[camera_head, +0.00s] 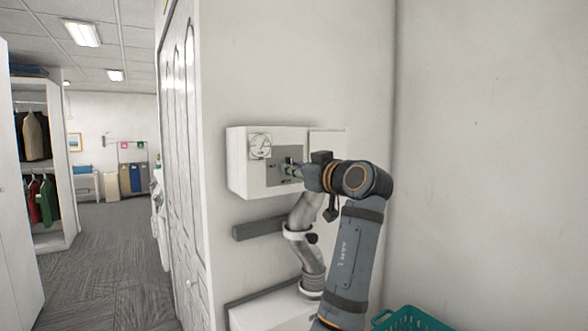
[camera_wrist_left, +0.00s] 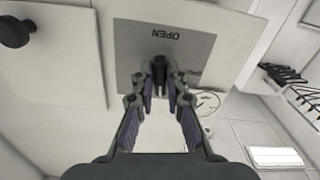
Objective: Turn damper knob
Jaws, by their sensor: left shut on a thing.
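A white wall box (camera_head: 248,168) carries a grey plate (camera_head: 283,149); the plate (camera_wrist_left: 205,48) shows in the left wrist view with the word OPEN upside down. The dark damper knob (camera_wrist_left: 159,67) stands out from this plate, just under the word. My left gripper (camera_head: 290,166) reaches the plate from the right, and its fingertips (camera_wrist_left: 159,84) are closed around the knob, which they partly cover. In the head view the knob is mostly hidden by the fingers, so its exact angle cannot be read. My right gripper is in neither view.
A flexible silver duct (camera_head: 312,268) runs below the box behind my arm. A grey bar (camera_head: 258,228) is on the wall, and a teal basket (camera_head: 410,320) stands at lower right. A white folding door (camera_head: 181,150) is to the left. Carpet (camera_head: 110,250) lies open beyond.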

